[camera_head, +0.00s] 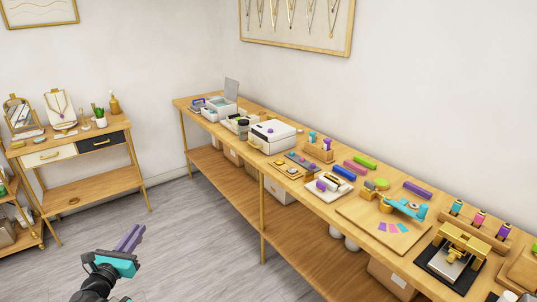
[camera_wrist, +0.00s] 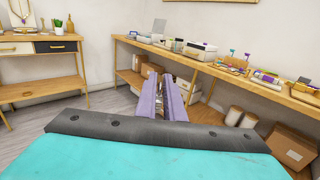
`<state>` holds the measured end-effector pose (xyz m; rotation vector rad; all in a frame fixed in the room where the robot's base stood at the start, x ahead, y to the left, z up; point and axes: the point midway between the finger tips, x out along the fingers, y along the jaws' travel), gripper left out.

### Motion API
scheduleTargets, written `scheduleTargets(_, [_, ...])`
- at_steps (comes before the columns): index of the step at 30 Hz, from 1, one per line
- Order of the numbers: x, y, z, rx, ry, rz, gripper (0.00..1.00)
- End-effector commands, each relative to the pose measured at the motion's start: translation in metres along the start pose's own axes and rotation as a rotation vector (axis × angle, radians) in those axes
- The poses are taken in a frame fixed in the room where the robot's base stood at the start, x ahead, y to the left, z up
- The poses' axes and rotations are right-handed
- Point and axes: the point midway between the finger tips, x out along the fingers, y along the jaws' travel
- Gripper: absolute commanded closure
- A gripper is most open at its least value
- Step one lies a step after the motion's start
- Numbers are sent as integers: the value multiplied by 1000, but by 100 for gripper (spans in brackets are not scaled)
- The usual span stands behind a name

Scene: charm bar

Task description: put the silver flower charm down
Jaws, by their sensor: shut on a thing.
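My gripper (camera_head: 132,236) is held out over the floor, left of the long workbench and apart from it. In the wrist view, its two purple fingers (camera_wrist: 161,100) point ahead and are shut on a small silvery thing, the silver flower charm (camera_wrist: 160,104). Only a sliver of the charm shows between the fingers, so its petals cannot be made out. The charm cannot be seen in the head view.
The long workbench (camera_head: 215,157) carries a white box (camera_head: 272,136), a wooden board (camera_head: 362,222), a gold press (camera_head: 459,250) and colored blocks. A side table (camera_head: 70,150) with necklace displays stands at left. Grey floor lies open between them.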

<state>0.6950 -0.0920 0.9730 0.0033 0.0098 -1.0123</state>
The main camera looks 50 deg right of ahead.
Motion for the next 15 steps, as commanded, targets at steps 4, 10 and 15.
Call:
scheduleTargets(4, [40,-20,-1,1,4,-53,100])
scheduleTargets(10, [89,-50,-1,0,8,-117,100])
scheduleTargets(15, [129,-79,1,1,11,-171,100])
